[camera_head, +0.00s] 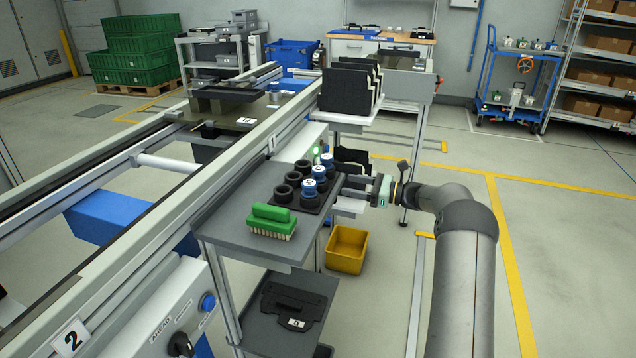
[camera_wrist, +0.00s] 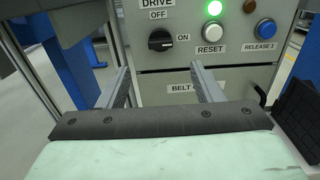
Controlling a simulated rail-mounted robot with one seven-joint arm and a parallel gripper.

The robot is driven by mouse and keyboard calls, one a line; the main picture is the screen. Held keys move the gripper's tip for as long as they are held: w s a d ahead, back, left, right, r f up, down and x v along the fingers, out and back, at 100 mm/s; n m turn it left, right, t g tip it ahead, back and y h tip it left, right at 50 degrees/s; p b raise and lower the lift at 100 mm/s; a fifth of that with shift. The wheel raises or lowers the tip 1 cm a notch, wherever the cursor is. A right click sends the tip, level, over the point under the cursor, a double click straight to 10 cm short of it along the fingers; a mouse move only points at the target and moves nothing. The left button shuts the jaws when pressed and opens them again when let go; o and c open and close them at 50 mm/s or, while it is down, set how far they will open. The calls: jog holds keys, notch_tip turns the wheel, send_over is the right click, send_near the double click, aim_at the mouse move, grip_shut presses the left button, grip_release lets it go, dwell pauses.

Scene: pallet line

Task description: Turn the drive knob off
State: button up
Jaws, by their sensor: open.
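The black drive knob (camera_wrist: 160,40) is on a grey control panel (camera_wrist: 240,62) in the wrist view. Its grip lies roughly level, in line with the ON label at its right; the OFF label is above it. My gripper (camera_wrist: 161,69) is open and empty. Its two fingers point at the panel, below and on either side of the knob, apart from it. In the head view my gripper (camera_head: 352,186) reaches left beside the shelf with the cups; the knob is hidden there.
The panel has a lit green lamp (camera_wrist: 212,7), a white RESET button (camera_wrist: 212,32) and a blue RELEASE 1 button (camera_wrist: 265,28). Dark cups (camera_head: 284,194), blue-topped parts (camera_head: 319,172) and a green brush (camera_head: 271,222) stand on the grey shelf. A yellow bin (camera_head: 346,250) is on the floor.

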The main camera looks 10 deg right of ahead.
jog(key=b+x, duration=0.1)
jog(key=x, duration=1)
jog(key=c, duration=1)
